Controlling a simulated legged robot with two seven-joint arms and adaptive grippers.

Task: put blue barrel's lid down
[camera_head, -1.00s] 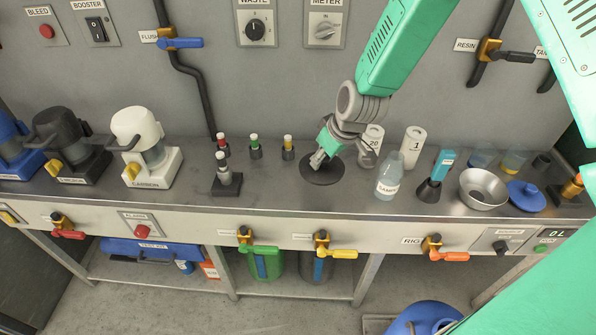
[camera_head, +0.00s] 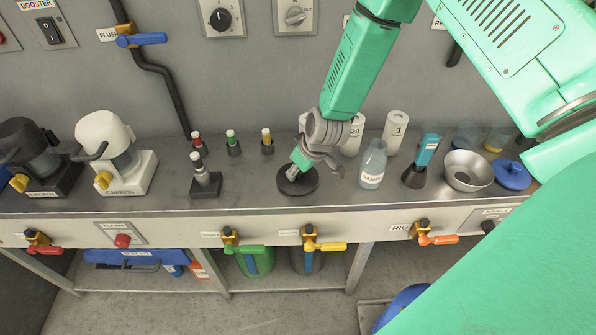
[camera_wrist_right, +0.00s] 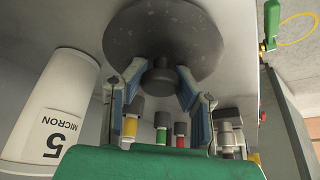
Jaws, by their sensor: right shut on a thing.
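My right gripper (camera_head: 297,168) is shut on the knob of a dark round lid (camera_head: 284,186). The lid is held flat, knob up, at the bench top near the front edge; I cannot tell whether it touches the bench. In the right wrist view the gripper's fingers (camera_wrist_right: 160,88) sit on both sides of the knob, and the lid's disc (camera_wrist_right: 165,35) spreads beyond them. A blue rounded thing (camera_head: 400,303), probably the blue barrel, stands on the floor at lower right, mostly hidden by my green arm. My left gripper is not in view.
On the bench (camera_head: 255,200), several capped vials stand left of the lid, with a small stand (camera_head: 205,185) nearest. White cylinders (camera_head: 395,132), a sample bottle (camera_head: 372,165), a metal bowl (camera_head: 467,171) and a blue lid (camera_head: 512,175) are to the right. Valve handles line the front.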

